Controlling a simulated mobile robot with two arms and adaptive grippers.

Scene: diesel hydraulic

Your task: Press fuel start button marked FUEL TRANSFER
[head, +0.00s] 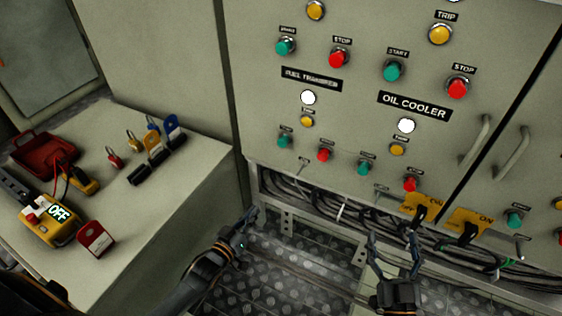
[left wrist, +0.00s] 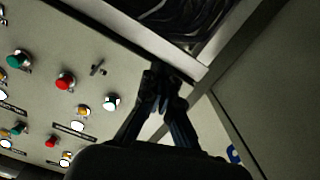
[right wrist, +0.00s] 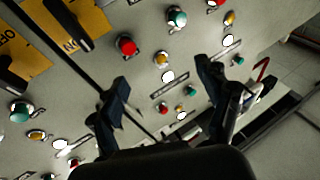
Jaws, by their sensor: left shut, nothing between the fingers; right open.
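The FUEL TRANSFER label (head: 311,79) is on the grey panel, with a white lamp (head: 308,97) and yellow button (head: 306,121) below it. A green button (head: 284,141) and a red button (head: 324,153) sit lower in this group; their small labels are too blurred to read. My left gripper (head: 250,214) is shut and empty, below and left of that green button in the head view. My right gripper (head: 392,239) is open and empty below the OIL COOLER group.
The OIL COOLER label (head: 414,105) heads a similar group with a green button (head: 367,167) and red button (head: 410,183). Yellow-plated switches (head: 468,222) and cables (head: 350,212) lie low on the cabinet. A grey bench (head: 150,215) with padlocks and a meter (head: 48,219) stands left.

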